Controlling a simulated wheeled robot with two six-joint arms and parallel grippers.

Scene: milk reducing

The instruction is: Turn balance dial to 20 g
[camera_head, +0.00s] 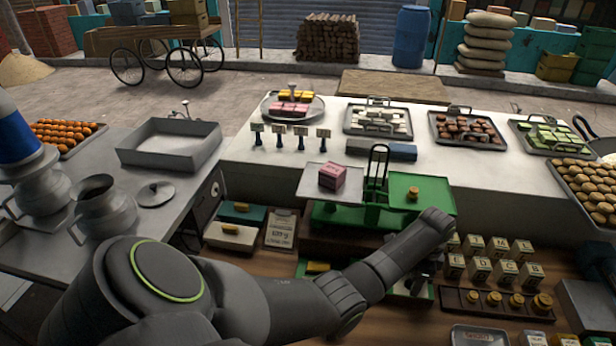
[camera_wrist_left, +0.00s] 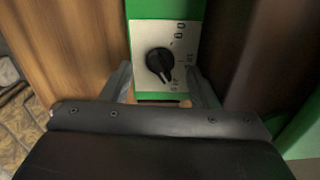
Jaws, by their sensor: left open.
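The green balance (camera_head: 372,215) stands at the counter's front edge. Its left pan (camera_head: 313,180) holds a pink block (camera_head: 332,176); its right pan (camera_head: 436,191) holds a small brass weight (camera_head: 412,193). In the left wrist view, the black balance dial (camera_wrist_left: 159,64) sits on a white marked plate on a green panel. Its knob looks slanted; I cannot read its setting surely. My left gripper (camera_wrist_left: 163,84) is open, with one finger on each side of the dial and nothing visibly gripped. In the head view my arm partly hides the balance's lower front. My right gripper is out of view.
Lettered blocks (camera_head: 490,260) and a dark rack of brass weights (camera_head: 494,302) lie to the right on the wooden surface. Trays of sweets (camera_head: 468,130) fill the counter behind. A brown wooden side (camera_wrist_left: 80,50) is close left of the dial.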

